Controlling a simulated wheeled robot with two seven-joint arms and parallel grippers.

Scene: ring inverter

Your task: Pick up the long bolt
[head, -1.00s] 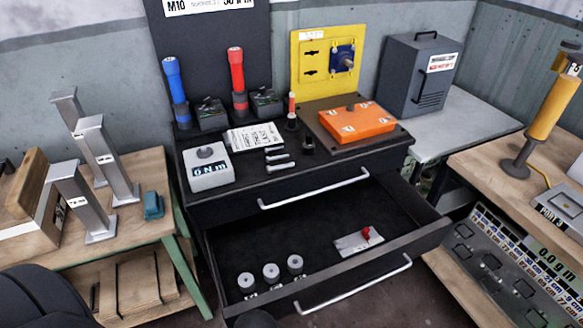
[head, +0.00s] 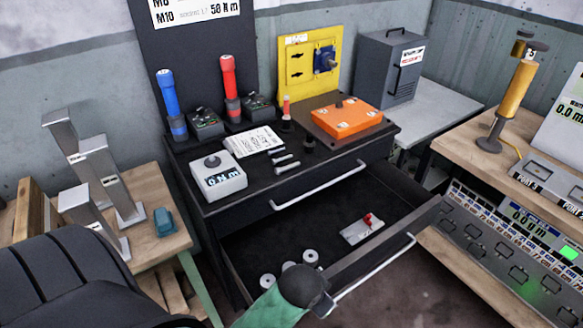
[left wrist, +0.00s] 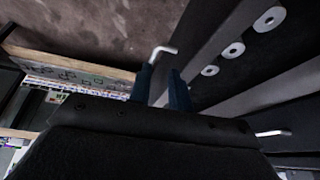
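Several silver bolts lie side by side on the black cabinet top (head: 225,192) in the head view. The longest-looking bolt (head: 287,168) is the one nearest the front edge. My left arm rises from the bottom of the head view over the open drawer's front, well below the bolts; its fingertips are hidden there. In the left wrist view, my left gripper (left wrist: 162,88) shows two dark blue fingers with a gap between them. They are close to a silver drawer handle (left wrist: 165,50); I cannot tell if they touch it. No bolt shows there. My right gripper is not in view.
The open drawer holds metal rings (head: 310,256) and a card with a red part (head: 365,226). A torque display box (head: 218,178), paper sheet (head: 253,141) and orange block (head: 346,117) surround the bolts. Red (head: 230,85) and blue (head: 170,105) tools stand behind.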

